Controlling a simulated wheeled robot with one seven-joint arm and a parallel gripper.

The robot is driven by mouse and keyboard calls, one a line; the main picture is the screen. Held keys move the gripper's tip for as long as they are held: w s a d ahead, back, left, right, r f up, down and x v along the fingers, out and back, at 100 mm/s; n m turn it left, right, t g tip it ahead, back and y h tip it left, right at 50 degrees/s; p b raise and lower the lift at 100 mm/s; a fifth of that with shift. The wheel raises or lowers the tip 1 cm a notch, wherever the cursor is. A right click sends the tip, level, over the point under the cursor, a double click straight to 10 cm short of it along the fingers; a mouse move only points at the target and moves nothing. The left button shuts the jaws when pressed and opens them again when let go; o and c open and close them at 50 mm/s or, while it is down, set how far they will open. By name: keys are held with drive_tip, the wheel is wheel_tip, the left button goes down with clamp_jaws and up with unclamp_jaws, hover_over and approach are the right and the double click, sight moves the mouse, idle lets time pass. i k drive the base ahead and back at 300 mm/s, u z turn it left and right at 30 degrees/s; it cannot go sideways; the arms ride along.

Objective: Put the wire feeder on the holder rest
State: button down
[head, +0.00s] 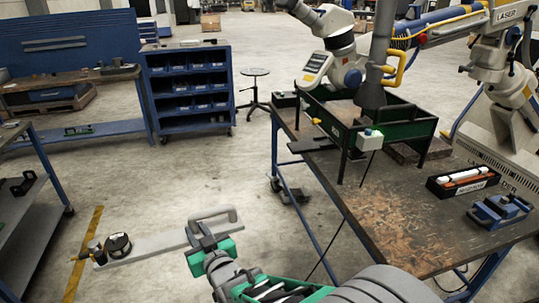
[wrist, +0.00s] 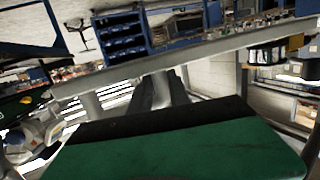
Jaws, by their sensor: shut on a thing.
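My gripper (head: 207,240) is shut on a long flat grey bar, which I take to be the wire feeder (head: 160,243). It is held out left of the workbench, with a raised handle at its right end and a dark round part and a brass-coloured tip at its left end. In the wrist view the wire feeder (wrist: 225,45) crosses at a slant beyond the dark fingers (wrist: 168,92). I cannot tell for sure which thing is the holder rest. A blue cradle-like fixture (head: 500,211) stands empty at the bench's right front.
The workbench (head: 385,215) has a worn, clear front area. A black tray (head: 440,190) holds a white and orange tool. A grey shelf stands at far left. Blue bins (head: 188,88) are behind.

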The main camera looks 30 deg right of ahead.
sight(301, 146)
drive_tip(key=u, duration=0.25)
drive_tip(key=k, duration=0.35)
drive_tip(key=u, duration=0.55)
drive_tip(key=i, duration=3.85)
drive_tip(key=z, duration=0.5)
drive_tip(key=i, duration=1.5)
drive_tip(key=z, duration=1.3)
drive_tip(key=i, duration=0.75)
drive_tip(key=z, duration=1.7)
drive_tip(key=i, duration=1.3)
drive_tip(key=z, duration=0.5)
drive_tip(key=i, duration=0.6)
drive_tip(key=z, duration=0.15)
